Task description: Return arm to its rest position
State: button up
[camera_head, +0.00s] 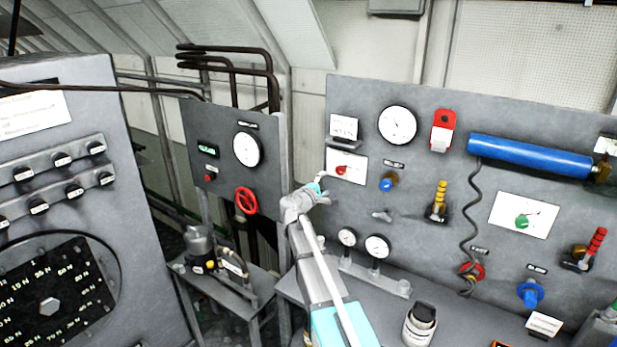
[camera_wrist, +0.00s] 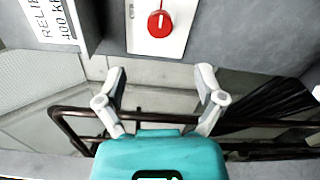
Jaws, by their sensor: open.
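My arm reaches up from the bottom middle of the head view, and its end is in front of the left edge of the large grey panel (camera_head: 430,220). My gripper (camera_wrist: 160,82) shows in the wrist view with its two pale fingers spread apart and nothing between them. In the head view my gripper (camera_head: 322,188) is small, just below a red knob (camera_head: 343,170) on a white plate. The red knob also shows in the wrist view (camera_wrist: 160,24), beyond the fingertips and apart from them.
The grey panel carries gauges (camera_head: 397,125), a blue cylinder (camera_head: 530,157), a coiled cable (camera_head: 470,220) and several valves. A smaller panel with a red handwheel (camera_head: 246,201) stands to the left. A bench (camera_head: 385,290) runs below the large panel. Dark pipes (camera_head: 235,65) stand behind.

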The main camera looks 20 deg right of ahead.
jog(key=s+a+f+m+g+y+b, duration=0.1)
jog(key=s+a+f+m+g+y, duration=0.2)
jog(key=s+f, duration=0.55)
jog(key=s+a+f+m+g+y+b, duration=0.2)
jog(key=s+f+m+g+y, duration=0.15)
jog(key=s+f, duration=0.45)
jog(key=s+a+f+m+g+y+b, duration=0.1)
jog(key=s+a+f+g+y, duration=0.1)
jog(key=s+a, duration=0.5)
jog(key=s+a+f+m+g+y+b, duration=0.1)
jog(key=s+a+f+y, duration=0.4)
jog(key=s, duration=0.5)
jog(key=shift+s+a+m+g+y, duration=0.15)
jog(key=shift+a+m+g+y, duration=0.2)
jog(key=shift+a+m+g, duration=0.55)
jog(key=shift+a+n, duration=0.2)
jog(key=shift+n, duration=0.05)
jog(key=c, duration=0.4)
